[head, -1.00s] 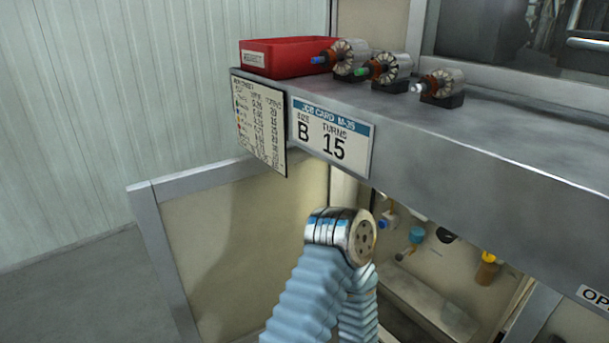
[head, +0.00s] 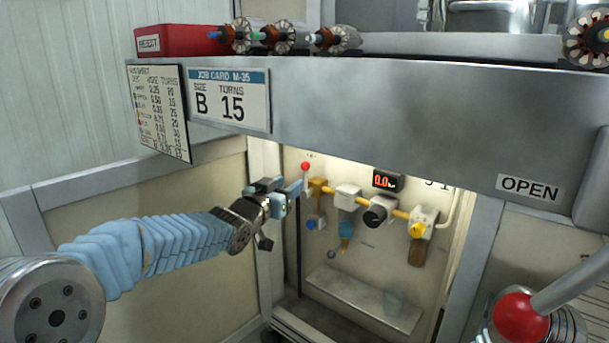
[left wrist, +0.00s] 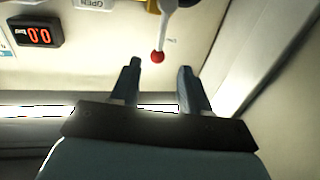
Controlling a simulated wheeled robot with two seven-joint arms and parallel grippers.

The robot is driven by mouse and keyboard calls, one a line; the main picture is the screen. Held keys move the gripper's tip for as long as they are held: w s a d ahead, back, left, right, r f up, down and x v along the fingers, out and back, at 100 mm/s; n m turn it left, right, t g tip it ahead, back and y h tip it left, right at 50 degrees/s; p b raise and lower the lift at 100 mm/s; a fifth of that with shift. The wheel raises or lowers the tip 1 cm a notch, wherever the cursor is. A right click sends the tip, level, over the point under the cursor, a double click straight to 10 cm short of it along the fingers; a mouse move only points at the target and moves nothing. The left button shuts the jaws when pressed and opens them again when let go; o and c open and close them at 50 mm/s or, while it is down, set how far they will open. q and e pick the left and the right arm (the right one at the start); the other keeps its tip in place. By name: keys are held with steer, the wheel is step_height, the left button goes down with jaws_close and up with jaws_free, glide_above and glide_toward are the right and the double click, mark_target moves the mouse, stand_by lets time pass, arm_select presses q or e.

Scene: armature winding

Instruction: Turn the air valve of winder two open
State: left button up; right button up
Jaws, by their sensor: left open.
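The air valve lever (head: 305,180) is a pale handle with a red knob (head: 306,166), standing upright at the left end of the yellow air line inside the open cabinet. My left gripper (head: 297,188) reaches in from the left, close to this lever, with its jaws open and empty. In the left wrist view the red knob (left wrist: 158,57) shows between and just past the two fingertips (left wrist: 160,72), with the pale lever (left wrist: 168,22) running up from it. I cannot tell whether a finger touches it. My right gripper is not in view.
A display (head: 388,181) reads 0.0 above a black regulator knob (head: 377,213); a yellow knob (head: 417,229) sits farther right. The steel bench (head: 400,110) overhangs the cabinet. A red-ball lever (head: 520,317) is at lower right. An OPEN label (head: 529,188) is on the bench front.

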mark_target(304, 172)
arm_select(q)
steer(key=p+x, duration=0.1)
steer(key=x, duration=0.8)
steer(key=shift+w+d+f, duration=0.1)
steer(key=shift+w+d, duration=0.1)
steer(key=shift+w, duration=0.15)
jaws_close()
